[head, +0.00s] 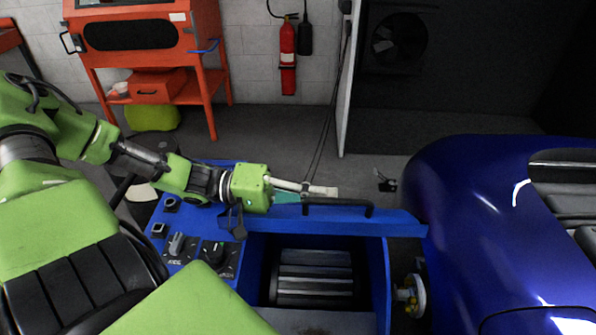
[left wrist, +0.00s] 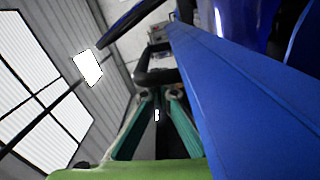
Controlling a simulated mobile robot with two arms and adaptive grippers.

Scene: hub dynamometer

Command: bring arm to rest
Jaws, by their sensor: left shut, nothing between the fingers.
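My left arm (head: 150,158) is green and black and reaches in from the left in the head view. My left gripper (head: 322,190) is shut and empty, stretched to the right just above and behind the blue machine's top edge. In the left wrist view its teal fingers (left wrist: 156,98) come together at the tips. A black bar handle (head: 340,206) on the blue machine lies close by the fingers; it also shows just beyond the tips in the left wrist view (left wrist: 157,77). I cannot tell whether they touch. My right gripper is not in view.
The blue machine (head: 408,222) has a control panel (head: 200,240) with knobs and an open bay holding a ridged roller (head: 314,277). A shiny blue car (head: 455,215) stands close on the right. A red cabinet (head: 150,60) and fire extinguisher (head: 288,55) are at the back wall.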

